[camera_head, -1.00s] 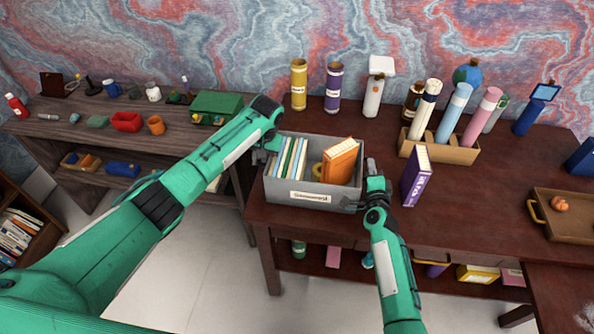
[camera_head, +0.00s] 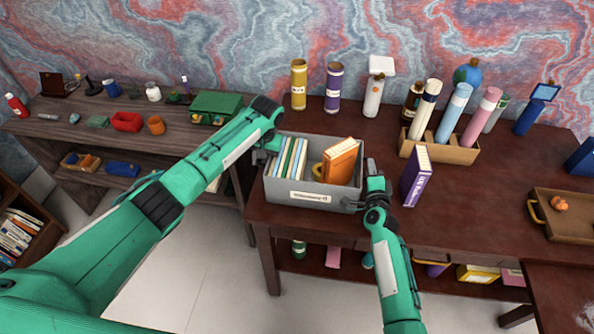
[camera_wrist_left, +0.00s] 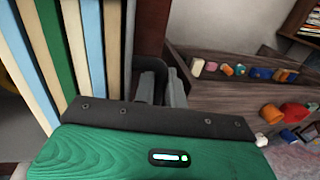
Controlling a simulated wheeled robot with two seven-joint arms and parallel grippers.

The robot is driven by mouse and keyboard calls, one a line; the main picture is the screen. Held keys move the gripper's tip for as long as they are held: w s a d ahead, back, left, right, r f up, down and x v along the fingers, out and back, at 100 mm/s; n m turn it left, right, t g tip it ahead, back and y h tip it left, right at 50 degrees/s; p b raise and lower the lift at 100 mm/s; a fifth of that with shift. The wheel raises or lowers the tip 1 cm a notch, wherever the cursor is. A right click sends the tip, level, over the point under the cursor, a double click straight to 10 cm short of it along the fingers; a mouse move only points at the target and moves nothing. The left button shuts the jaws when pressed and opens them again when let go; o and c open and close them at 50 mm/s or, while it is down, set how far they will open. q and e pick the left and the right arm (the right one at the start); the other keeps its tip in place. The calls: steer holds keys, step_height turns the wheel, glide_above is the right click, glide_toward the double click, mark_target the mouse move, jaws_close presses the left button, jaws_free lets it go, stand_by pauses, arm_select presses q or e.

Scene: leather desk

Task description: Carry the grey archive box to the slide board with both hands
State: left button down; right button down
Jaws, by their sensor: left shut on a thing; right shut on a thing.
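The grey archive box (camera_head: 285,190) stands on the near left edge of the dark red-brown desk (camera_head: 470,205). It holds several upright thin books or files, an orange book (camera_head: 340,163) and a yellow item partly hidden behind that book. My left gripper (camera_head: 268,152) is shut on the box's left side; its fingers (camera_wrist_left: 158,88) show beside the files in the left wrist view. My right gripper (camera_head: 364,184) is shut on the box's right side. The arms partly hide both grips. I cannot tell which thing is the slide board.
A purple book (camera_head: 416,176) stands close right of my right gripper. Behind are two cylinders, a white-topped bottle (camera_head: 374,92) and a wooden holder (camera_head: 440,150) with several tubes. A brown tray (camera_head: 575,222) lies at the right. A wooden shelf (camera_head: 85,135) with small items stands left.

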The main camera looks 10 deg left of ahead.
arm_select(q)
steer(key=shift+w+r, duration=0.15)
steer(key=shift+r, duration=0.05)
arm_select(e)
steer(key=shift+w+r, duration=0.1)
steer(key=shift+r, duration=0.05)
arm_select(q)
steer(key=shift+r+p, duration=0.1)
steer(key=shift+p, duration=0.2)
arm_select(e)
steer(key=shift+r, duration=0.15)
